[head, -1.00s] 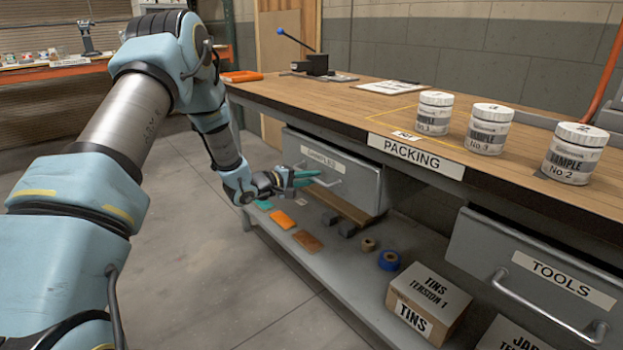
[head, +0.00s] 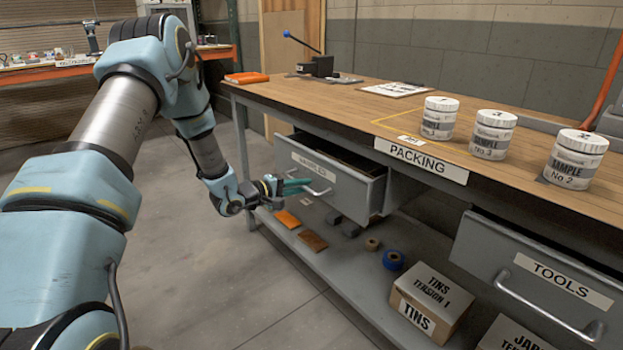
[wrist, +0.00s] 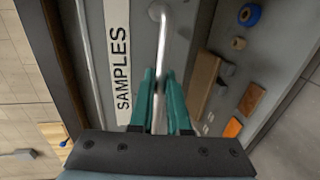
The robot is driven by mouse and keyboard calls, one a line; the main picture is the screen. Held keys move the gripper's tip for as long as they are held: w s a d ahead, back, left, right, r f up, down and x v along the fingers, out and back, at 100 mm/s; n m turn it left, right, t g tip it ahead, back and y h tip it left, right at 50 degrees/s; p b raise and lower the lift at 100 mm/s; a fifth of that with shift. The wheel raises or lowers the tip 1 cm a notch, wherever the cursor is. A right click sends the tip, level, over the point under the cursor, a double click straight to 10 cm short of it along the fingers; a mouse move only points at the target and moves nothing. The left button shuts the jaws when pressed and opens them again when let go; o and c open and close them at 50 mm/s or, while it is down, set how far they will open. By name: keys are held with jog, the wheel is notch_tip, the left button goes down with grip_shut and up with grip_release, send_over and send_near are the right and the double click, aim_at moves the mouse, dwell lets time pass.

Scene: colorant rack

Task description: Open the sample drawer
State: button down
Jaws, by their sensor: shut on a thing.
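The sample drawer (head: 342,192) is a grey metal drawer under the packing bench, partly pulled out, with its dark inside showing at the top. In the wrist view its front carries a white SAMPLES label (wrist: 119,65) and a bright metal bar handle (wrist: 166,40). My gripper (head: 296,185) has teal fingers, shut around the handle's left part in the head view. In the wrist view the fingers (wrist: 160,100) lie on both sides of the bar. The drawer's contents cannot be made out.
The tools drawer (head: 530,280) is closed at the right. Three white sample jars (head: 490,135) stand on the bench top (head: 340,100). The lower shelf (head: 350,275) holds a tins box (head: 430,300), a blue tape roll (head: 393,260) and orange pieces. The floor at left is clear.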

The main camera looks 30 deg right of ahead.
jog(key=f+p+v, duration=0.2)
jog(key=v, duration=0.8)
jog(key=f+p+v, duration=0.2)
jog(key=p+v, duration=0.1)
jog(key=v, duration=0.7)
jog(key=shift+a, duration=0.55)
jog(key=shift+s, duration=0.1)
jog(key=c, duration=0.9)
grip_release()
jog(key=v, duration=1)
jog(key=shift+a, duration=0.4)
jog(key=shift+s+r, duration=0.1)
